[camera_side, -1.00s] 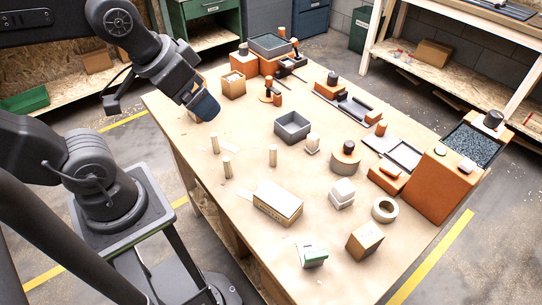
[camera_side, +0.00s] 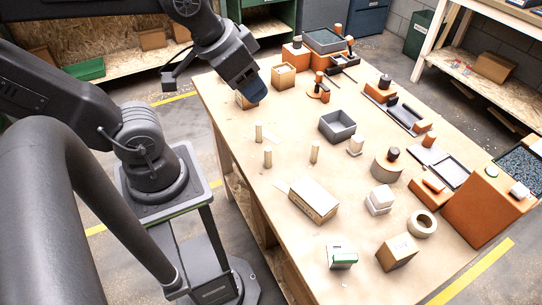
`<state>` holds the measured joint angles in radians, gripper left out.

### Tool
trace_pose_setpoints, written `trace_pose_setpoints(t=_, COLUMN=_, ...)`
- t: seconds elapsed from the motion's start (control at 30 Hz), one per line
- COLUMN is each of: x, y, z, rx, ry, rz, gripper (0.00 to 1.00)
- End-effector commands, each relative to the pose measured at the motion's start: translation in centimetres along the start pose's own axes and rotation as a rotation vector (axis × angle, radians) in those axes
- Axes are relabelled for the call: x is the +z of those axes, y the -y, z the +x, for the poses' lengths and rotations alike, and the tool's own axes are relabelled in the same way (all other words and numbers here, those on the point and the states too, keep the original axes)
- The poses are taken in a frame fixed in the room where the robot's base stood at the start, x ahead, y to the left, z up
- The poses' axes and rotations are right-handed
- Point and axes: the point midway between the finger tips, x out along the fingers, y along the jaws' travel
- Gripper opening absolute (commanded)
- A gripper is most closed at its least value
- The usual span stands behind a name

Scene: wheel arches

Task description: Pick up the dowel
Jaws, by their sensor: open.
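Three pale wooden dowels stand upright on the left part of the wooden table (camera_side: 285,205): a back one (camera_side: 258,132), a front left one (camera_side: 267,156) and a front right one (camera_side: 314,152). I cannot tell which one the task means. My gripper (camera_side: 257,94) hangs above the table's left edge, farther back than the dowels and apart from them. It is open and points down. Its fingers look dark blue and their gap is hard to see from here.
A small box (camera_side: 240,101) sits partly hidden behind my gripper. A grey open bin (camera_side: 337,125) stands to the right of the dowels, and a cardboard box (camera_side: 313,199) lies in front of them. Orange fixtures (camera_side: 385,92) line the far side. Table around the dowels is mostly clear.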

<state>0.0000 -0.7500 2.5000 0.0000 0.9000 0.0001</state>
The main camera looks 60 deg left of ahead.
Motion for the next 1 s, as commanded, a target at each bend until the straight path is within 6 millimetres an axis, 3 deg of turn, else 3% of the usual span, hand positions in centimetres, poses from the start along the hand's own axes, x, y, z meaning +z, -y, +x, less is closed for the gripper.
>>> trace_pose_setpoints(t=0.13, x=-0.2, y=0.2, z=0.6, rx=-0.004, ry=0.021, rz=0.054, gripper=0.51)
trace_pose_setpoints(t=0.23, x=-0.6, y=0.6, z=1.8, rx=-0.005, ry=0.066, rz=0.187, gripper=0.51)
trace_pose_setpoints(t=0.47, x=-1.3, y=2.3, z=6.7, rx=0.053, ry=0.224, rz=0.684, gripper=0.51)
trace_pose_setpoints(t=0.7, x=-0.8, y=4.3, z=12.0, rx=0.218, ry=0.347, rz=1.199, gripper=0.51)
trace_pose_setpoints(t=1.0, x=0.3, y=5.7, z=15.7, rx=0.386, ry=0.38, rz=1.555, gripper=0.51)
